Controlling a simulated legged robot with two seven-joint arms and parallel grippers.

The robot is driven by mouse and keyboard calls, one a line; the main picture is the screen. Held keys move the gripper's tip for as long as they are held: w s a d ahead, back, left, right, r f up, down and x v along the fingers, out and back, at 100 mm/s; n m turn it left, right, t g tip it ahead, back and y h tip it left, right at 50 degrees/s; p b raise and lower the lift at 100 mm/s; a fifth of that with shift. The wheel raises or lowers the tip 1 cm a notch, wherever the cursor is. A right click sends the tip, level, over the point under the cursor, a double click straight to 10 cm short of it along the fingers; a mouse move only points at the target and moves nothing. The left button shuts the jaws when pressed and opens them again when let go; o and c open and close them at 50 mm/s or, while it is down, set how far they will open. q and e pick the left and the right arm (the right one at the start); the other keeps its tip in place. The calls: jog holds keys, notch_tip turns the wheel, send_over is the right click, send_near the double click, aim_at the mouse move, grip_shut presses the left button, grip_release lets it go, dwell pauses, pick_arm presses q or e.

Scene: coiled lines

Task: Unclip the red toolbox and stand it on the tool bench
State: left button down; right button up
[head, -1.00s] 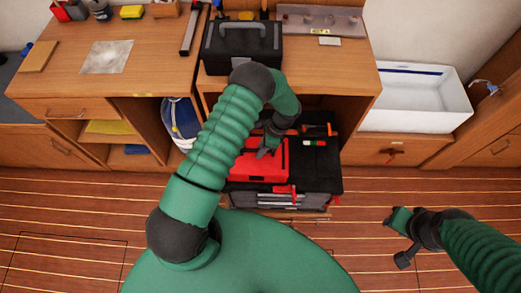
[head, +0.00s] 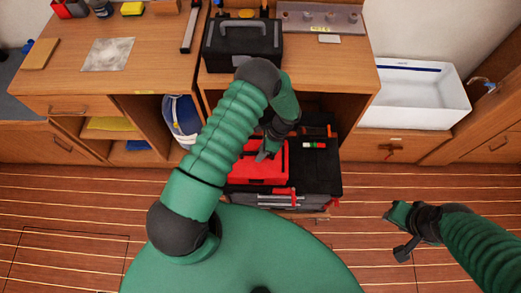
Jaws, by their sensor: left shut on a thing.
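I cannot tell whether the toolbox is lifted or resting. A red clip-like part (head: 289,192) shows at its front right. My right gripper (head: 396,232) is open and empty above the floor at the right.
A black toolbox (head: 243,50) with a grey handle and a grey tray (head: 318,20) occupy the bench's back. Bare worktop lies in front of the tray. A white sink (head: 415,105) stands at right. The left worktop (head: 150,70) is mostly clear.

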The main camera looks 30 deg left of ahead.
pick_arm(q)
jog(key=shift+r, duration=0.1)
jog(key=shift+r+p, duration=0.8)
jog(key=shift+r, duration=0.05)
jog(key=shift+r+p, duration=0.9)
jog(key=shift+r, duration=0.7)
notch_tip(320, 180, up, 13)
jog(key=p, duration=1)
jog(key=shift+f, duration=0.15)
notch_tip(320, 180, up, 13)
jog(key=p, duration=1)
jog(key=shift+f, duration=0.15)
